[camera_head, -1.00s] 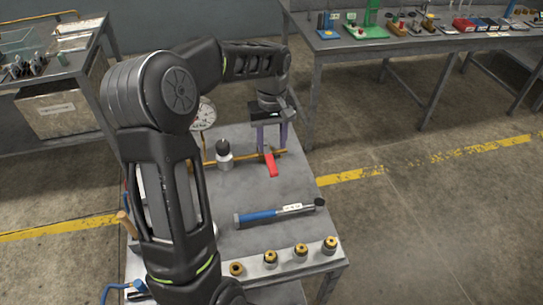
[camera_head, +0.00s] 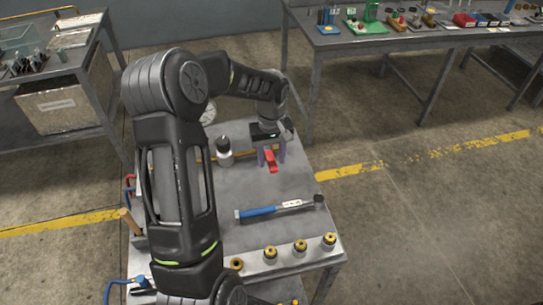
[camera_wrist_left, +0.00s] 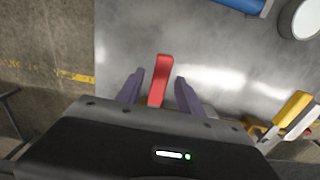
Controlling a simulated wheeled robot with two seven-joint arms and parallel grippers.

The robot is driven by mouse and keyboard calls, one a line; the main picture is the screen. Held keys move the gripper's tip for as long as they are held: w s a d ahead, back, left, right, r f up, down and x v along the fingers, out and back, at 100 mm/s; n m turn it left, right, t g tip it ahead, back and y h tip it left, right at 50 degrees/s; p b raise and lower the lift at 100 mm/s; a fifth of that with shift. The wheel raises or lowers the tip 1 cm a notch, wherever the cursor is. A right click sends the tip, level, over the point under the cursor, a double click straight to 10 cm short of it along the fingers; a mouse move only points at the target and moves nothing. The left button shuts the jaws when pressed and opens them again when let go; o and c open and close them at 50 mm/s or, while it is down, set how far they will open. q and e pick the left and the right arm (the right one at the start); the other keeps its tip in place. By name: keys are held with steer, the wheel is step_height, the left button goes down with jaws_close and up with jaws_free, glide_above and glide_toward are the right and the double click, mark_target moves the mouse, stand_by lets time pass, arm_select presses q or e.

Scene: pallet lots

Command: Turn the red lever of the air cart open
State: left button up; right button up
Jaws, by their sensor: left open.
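The red lever (camera_head: 271,162) sits on a brass pipe (camera_head: 207,158) at the back of the grey air cart (camera_head: 240,187). It also shows in the left wrist view (camera_wrist_left: 160,80), pointing away from the gripper body. My left gripper (camera_head: 270,160) is open, its two purple fingers on either side of the lever. In the left wrist view the fingers (camera_wrist_left: 160,90) stand apart from the lever, with a gap on each side. The lever's pivot is hidden behind the gripper body. My right gripper is not in view.
A loaded bench (camera_head: 400,38) stands behind, with clear floor to the right.

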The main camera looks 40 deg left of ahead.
arm_select(q)
steer(key=shift+c, duration=0.2)
jaws_close()
stand_by(1.1)
